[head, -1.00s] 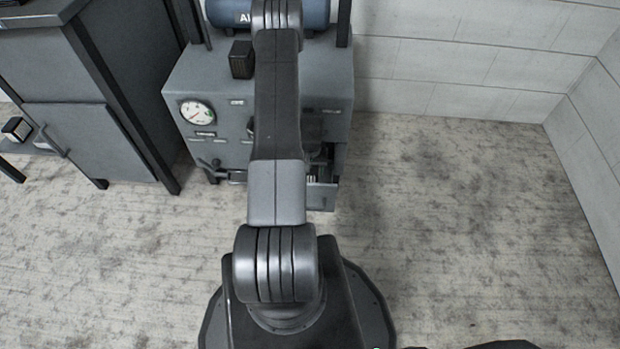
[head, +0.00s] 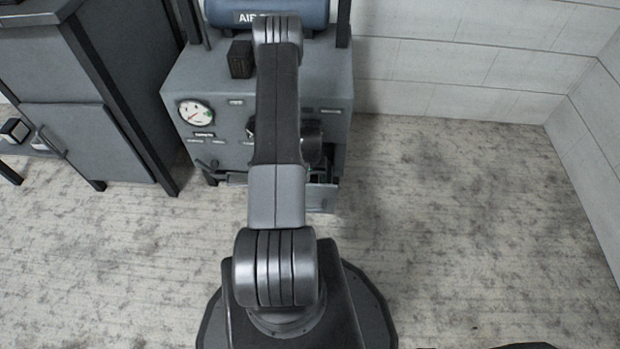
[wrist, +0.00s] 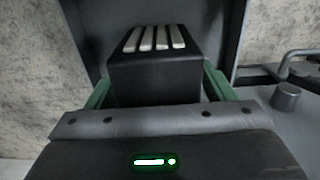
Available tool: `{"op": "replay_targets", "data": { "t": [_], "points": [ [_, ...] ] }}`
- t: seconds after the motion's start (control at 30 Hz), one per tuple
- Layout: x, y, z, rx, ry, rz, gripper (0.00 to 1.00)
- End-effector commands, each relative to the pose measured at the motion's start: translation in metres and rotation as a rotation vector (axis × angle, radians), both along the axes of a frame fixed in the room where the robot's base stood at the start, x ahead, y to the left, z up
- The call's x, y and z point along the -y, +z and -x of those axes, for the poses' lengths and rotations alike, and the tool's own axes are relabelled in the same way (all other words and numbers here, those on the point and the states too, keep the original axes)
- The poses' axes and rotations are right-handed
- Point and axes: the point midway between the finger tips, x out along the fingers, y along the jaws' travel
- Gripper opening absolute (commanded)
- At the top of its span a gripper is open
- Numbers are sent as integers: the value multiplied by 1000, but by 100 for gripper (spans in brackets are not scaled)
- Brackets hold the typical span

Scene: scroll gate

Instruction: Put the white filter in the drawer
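The filter (wrist: 153,80) is a dark block with several white strips on its top, in the wrist view. My gripper (wrist: 160,88) has a green finger along each side of it. The fingers look closed on the block, though their tips are hidden behind it. The open drawer (head: 321,198) sticks out low at the right of the grey cabinet's front. In the wrist view, grey drawer walls (wrist: 240,30) flank the filter, which is at or in the drawer. Whether it touches the drawer floor cannot be seen. In the head view my arm hides the gripper and filter.
The grey machine cabinet (head: 190,85) carries a round gauge (head: 196,113), a black box (head: 241,59) and a blue tank (head: 235,12). A dark cabinet (head: 75,130) stands at the left. Near the drawer the wrist view shows a knob (wrist: 286,97) and a bent pipe. Floor to the right is clear.

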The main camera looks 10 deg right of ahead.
Motion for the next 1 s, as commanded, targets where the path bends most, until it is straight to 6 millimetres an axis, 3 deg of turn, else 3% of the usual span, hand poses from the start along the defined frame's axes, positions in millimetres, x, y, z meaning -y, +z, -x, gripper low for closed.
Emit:
{"op": "replay_targets", "data": {
  "t": [0.27, 0.7, 1.0],
  "points": [
    [0, 5, 0, 0, 0, 0, 76],
    [0, 94, -1, 3, 0, 1, 76],
    [0, 122, -1, 1, 0, 0, 76]
  ]
}}
